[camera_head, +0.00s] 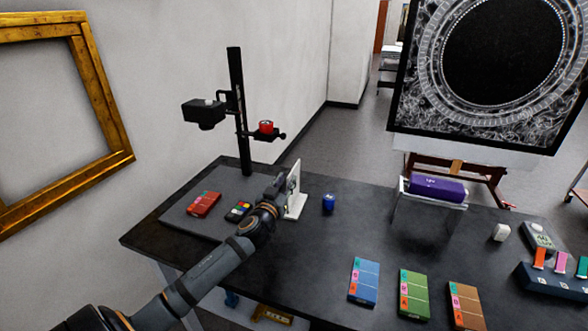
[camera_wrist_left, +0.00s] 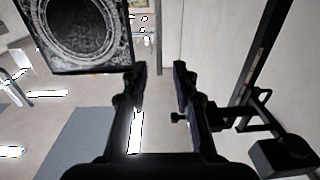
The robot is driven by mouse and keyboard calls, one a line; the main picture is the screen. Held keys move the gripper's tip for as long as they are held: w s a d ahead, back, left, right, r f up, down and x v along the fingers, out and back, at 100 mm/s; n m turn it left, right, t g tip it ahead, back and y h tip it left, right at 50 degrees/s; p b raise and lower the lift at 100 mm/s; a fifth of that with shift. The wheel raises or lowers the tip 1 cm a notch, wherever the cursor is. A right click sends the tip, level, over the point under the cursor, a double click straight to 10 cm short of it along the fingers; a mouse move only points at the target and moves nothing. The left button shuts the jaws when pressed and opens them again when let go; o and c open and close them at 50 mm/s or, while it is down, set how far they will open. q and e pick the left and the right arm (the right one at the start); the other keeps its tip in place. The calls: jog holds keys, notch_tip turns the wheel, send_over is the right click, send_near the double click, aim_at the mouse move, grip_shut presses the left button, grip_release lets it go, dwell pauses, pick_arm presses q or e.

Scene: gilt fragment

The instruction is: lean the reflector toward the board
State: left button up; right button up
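The reflector (camera_head: 295,192) is a thin white upright panel on a flat foot, standing on the dark table just right of the copy stand's grey board (camera_head: 178,213). My left gripper (camera_head: 284,186) is at the panel's left side, overlapping its lower part in the head view; contact is unclear. In the left wrist view the fingers (camera_wrist_left: 160,72) are apart. A narrow white strip (camera_wrist_left: 135,132) shows by the left finger; I cannot tell whether it is the reflector. A red box (camera_head: 204,204) and a colour card (camera_head: 238,210) lie on the board. My right gripper is out of view.
The stand's black column (camera_head: 237,110) rises behind the board, with a camera (camera_head: 203,112) and a red-topped part on its arms. A blue jar (camera_head: 329,203) stands right of the reflector. A purple roll (camera_head: 437,188) in a cradle and coloured boxes (camera_head: 364,281) are farther right.

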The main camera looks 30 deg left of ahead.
aim_at(294, 168)
pick_arm(q)
jog(key=p+x, duration=0.1)
jog(key=x, duration=0.6)
jog(key=shift+p, duration=0.4)
jog(key=shift+w+a, duration=0.1)
jog(key=shift+w, duration=0.2)
jog(key=shift+w+f, duration=0.1)
jog(key=shift+w, duration=0.1)
grip_shut()
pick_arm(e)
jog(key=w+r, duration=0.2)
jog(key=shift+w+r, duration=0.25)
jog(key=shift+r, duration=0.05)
pick_arm(q)
jog(key=shift+a, duration=0.1)
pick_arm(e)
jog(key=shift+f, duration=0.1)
